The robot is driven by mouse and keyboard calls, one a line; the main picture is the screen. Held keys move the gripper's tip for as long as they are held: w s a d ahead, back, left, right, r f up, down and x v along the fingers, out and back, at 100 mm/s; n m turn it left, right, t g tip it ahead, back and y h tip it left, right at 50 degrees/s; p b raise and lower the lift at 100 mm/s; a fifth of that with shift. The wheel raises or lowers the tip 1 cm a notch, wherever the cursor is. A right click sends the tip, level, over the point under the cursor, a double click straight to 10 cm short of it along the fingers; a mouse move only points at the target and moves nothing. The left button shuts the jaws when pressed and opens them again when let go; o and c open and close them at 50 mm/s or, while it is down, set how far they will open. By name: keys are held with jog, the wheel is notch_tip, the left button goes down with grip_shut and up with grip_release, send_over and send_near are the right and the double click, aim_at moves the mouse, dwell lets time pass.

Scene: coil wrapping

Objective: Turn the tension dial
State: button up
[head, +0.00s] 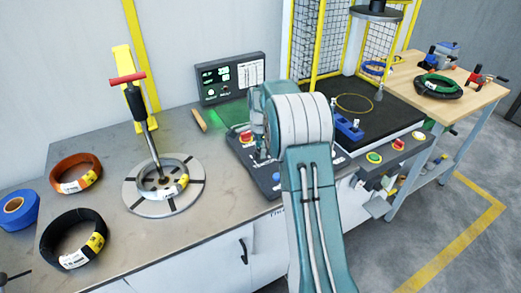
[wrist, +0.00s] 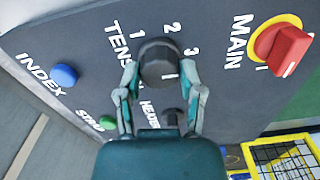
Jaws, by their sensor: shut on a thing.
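The tension dial (wrist: 158,62) is a round black knob on the dark control panel, with the numbers 1, 2 and 3 around it and the partly hidden label TENSION. My gripper (wrist: 161,80) shows in the wrist view with one finger on each side of the dial, shut on it. A pale pointer mark shows on the knob's face, towards the side of the 3. In the head view my arm hides the dial and most of my gripper; the panel (head: 267,183) shows partly to the left of the arm.
Around the dial are a blue INDEX button (wrist: 64,75), a green button (wrist: 107,122), a smaller black knob (wrist: 172,118) and a red MAIN switch (wrist: 287,50) on yellow. A lit display (head: 231,78) stands behind. Coils and a round spindle plate (head: 131,196) occupy the left bench.

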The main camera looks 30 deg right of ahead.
aim_at(259, 150)
jog(key=shift+a+f, duration=0.1)
jog(key=shift+f, duration=0.1)
jog(key=o, duration=1.2)
jog(key=shift+c, duration=0.2)
jog(key=shift+r, duration=0.1)
notch_tip(259, 150, up, 12)
jog(key=shift+w, duration=0.1)
